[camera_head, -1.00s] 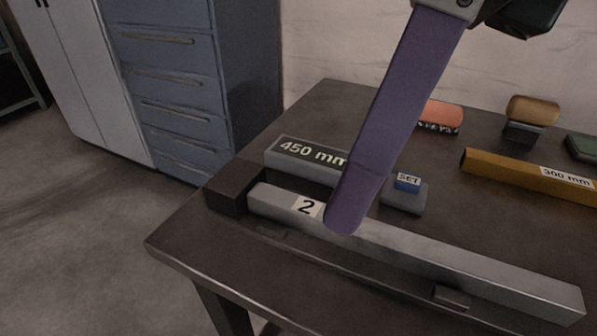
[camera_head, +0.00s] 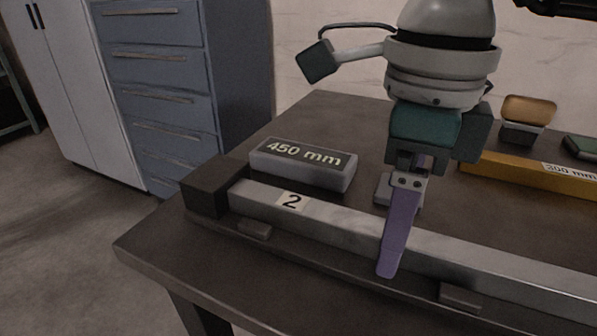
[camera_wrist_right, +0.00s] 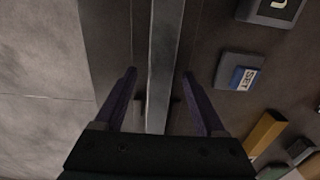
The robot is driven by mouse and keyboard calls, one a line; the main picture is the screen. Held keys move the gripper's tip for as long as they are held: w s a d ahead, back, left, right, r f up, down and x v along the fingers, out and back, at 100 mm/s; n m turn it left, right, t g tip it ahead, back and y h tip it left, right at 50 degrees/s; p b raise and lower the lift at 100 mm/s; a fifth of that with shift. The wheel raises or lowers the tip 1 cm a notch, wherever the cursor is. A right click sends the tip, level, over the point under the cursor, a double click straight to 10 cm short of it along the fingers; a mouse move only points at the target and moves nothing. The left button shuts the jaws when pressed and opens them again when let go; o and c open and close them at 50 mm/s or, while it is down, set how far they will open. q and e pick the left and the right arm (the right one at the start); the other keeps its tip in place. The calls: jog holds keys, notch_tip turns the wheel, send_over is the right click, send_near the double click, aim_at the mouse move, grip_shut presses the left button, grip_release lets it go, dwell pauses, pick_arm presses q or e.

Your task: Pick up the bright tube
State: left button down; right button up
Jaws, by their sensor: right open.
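The bright tube (camera_head: 330,220) is a long, pale metal square bar with a white "2" label (camera_head: 291,201). It lies along the front of the dark table, its left end at a dark block. My right gripper (camera_head: 399,235) is open and points down at the tube, right of the label. One purple finger shows on the tube's near side; the other is mostly hidden. In the right wrist view the tube (camera_wrist_right: 165,60) runs between the two spread fingers of my right gripper (camera_wrist_right: 160,76), with gaps on both sides. My left gripper is not in view.
Behind the tube stand a "450 mm" block (camera_head: 302,164) and a small block with a blue "SET" button (camera_wrist_right: 242,78). A yellow "300 mm" bar (camera_head: 545,174) lies behind right, near a tan-topped block (camera_head: 528,116). The table's front edge is close to the tube.

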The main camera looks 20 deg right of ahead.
jog(key=shift+f, duration=0.2)
grip_shut()
dwell(0.5)
jog(key=shift+r, duration=0.1)
dwell(0.7)
